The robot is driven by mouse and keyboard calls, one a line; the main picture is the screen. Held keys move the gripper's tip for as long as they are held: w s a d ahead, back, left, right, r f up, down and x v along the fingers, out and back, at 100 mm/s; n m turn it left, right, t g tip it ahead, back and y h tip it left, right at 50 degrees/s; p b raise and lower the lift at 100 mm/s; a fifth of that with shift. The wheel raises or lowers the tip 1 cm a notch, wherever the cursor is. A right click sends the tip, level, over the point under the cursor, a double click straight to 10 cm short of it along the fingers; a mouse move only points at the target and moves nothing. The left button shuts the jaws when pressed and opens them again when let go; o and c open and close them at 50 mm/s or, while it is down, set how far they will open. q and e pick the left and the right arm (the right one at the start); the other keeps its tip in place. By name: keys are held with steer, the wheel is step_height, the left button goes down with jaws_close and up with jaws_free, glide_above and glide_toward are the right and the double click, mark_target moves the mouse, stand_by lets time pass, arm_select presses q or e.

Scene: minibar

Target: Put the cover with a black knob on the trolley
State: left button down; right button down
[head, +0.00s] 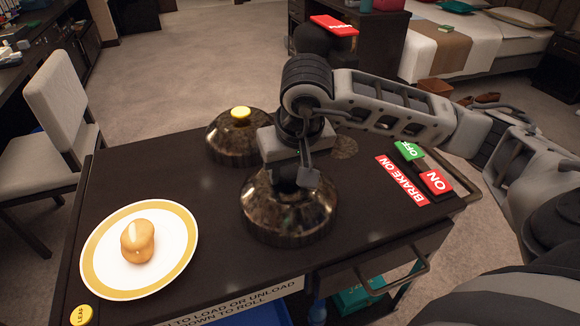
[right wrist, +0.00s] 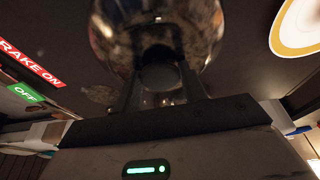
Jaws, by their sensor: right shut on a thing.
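A shiny dark metal dome cover (head: 290,220) is at the middle of the dark trolley top (head: 190,185). I cannot tell whether its rim touches the top or hovers just above it. My right gripper (head: 293,180) points down at the top of this cover and is shut on its knob. In the right wrist view the fingers (right wrist: 158,85) sit on either side of the dark round knob (right wrist: 158,76), with the shiny dome (right wrist: 205,30) behind it. In the head view the gripper hides the knob. My left gripper is not in view.
A second dome cover (head: 225,150) with a yellow knob (head: 241,113) stands just behind. A gold-rimmed plate (head: 105,240) with a golden food piece (head: 138,241) lies at left. A red BRAKE ON label (head: 402,182) and OFF/ON pedals (head: 436,181) are at right. A chair (head: 60,100) stands left.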

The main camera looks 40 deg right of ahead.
steer(key=shift+f+b, duration=0.35)
steer(key=c, duration=0.8)
jaws_free()
steer(key=shift+r, duration=0.1)
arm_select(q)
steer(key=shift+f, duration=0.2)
arm_select(e)
steer(key=shift+r+p, duration=0.15)
steer(key=shift+p, duration=0.15)
steer(key=shift+r, duration=0.3)
arm_select(q)
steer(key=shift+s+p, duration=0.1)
steer(key=shift+p, duration=0.2)
arm_select(e)
steer(key=v, duration=1.1)
steer(key=shift+s+r, duration=0.25)
